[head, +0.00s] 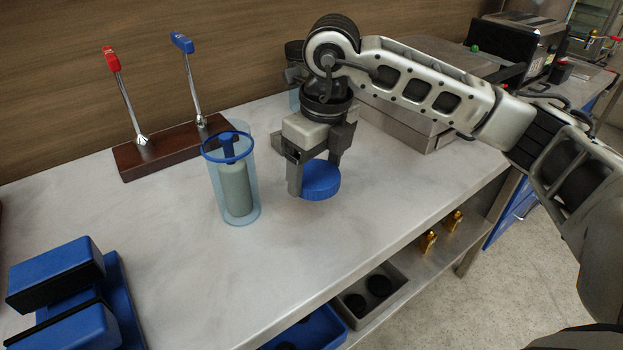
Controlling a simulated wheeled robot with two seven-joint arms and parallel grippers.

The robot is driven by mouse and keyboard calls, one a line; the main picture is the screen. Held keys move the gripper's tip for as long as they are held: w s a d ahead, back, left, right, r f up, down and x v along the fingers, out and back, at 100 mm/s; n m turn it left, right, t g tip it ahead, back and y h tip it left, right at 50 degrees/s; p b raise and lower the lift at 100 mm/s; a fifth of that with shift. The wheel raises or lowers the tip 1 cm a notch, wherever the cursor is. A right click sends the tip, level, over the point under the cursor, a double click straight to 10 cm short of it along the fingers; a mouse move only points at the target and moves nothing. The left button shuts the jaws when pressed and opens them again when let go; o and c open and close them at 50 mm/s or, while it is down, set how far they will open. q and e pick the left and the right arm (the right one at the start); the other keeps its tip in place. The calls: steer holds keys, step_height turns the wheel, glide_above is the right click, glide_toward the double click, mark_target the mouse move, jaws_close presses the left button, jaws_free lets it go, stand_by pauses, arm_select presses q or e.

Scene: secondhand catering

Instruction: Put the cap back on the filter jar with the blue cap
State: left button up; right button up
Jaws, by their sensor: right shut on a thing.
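The filter jar (236,190) is a clear bluish cylinder with a blue rim and a grey filter inside. It stands upright and uncapped on the counter, left of my right gripper. My right gripper (318,176) points down and is shut on the blue cap (321,182), a round ridged disc. The cap is held to the right of the jar, apart from it; whether it touches the counter I cannot tell. My left gripper is not in view.
Behind the jar, a dark wooden base (170,146) carries a red-handled lever (122,85) and a blue-handled lever (188,75). A blue and black device (62,275) sits front left. A metal box (410,120) stands behind my right arm. The counter (290,245) in front is clear.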

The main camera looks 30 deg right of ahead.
mark_target(320, 184)
steer(key=s+r, duration=0.3)
steer(key=shift+a+r, duration=0.2)
steer(key=shift+r, duration=0.1)
steer(key=s+a+r+b, duration=0.1)
steer(key=s+r, duration=0.2)
steer(key=s, duration=0.5)
steer(key=shift+s+r, duration=0.3)
steer(key=shift+a, duration=0.1)
